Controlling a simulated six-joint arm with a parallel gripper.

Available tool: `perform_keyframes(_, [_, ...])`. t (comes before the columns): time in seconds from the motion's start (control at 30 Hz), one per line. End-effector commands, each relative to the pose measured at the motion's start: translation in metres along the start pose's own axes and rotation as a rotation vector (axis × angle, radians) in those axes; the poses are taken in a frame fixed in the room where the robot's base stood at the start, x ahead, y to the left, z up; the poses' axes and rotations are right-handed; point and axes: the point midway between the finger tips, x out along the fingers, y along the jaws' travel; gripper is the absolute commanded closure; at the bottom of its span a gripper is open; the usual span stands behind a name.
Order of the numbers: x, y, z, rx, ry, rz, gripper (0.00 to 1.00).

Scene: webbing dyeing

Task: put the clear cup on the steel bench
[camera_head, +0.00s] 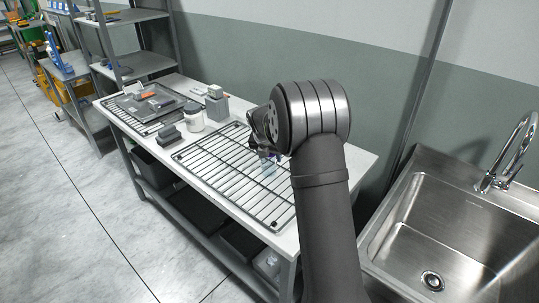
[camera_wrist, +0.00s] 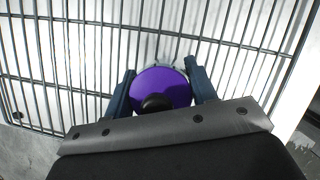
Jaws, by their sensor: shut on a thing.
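My gripper (camera_head: 262,147) is over the right-hand wire rack on the long pale-topped bench (camera_head: 362,163). In the wrist view my gripper (camera_wrist: 160,72) has its two blue fingers on either side of a round purple-topped thing (camera_wrist: 178,88) with a black knob or dark round part. In the head view this looks like a small clear cup (camera_head: 268,166) with purple in it, partly hidden by the gripper. I cannot tell whether its base touches the rack. The bench has grey metal legs; its top looks pale rather than plainly steel.
The wire rack (camera_head: 222,165) fills the bench middle. Left of it stand a white jar (camera_head: 194,120), grey blocks (camera_head: 216,104) and a tray (camera_head: 148,104) on another rack. A steel sink (camera_head: 455,240) with a tall faucet is at right. Grey shelves (camera_head: 148,64) stand behind left.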

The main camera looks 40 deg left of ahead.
Motion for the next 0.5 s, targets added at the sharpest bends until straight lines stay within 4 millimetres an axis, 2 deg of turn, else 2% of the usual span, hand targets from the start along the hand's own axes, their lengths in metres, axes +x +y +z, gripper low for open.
perform_keyframes(0.03, [0.0009,-0.0001,-0.0005,0.0,0.001,0.0,0.44])
perform_keyframes(0.13, [0.0007,-0.0001,-0.0004,0.0,0.001,0.0,0.26])
perform_keyframes(0.5, [-0.0054,0.0001,0.0014,0.0,-0.001,0.001,0.26])
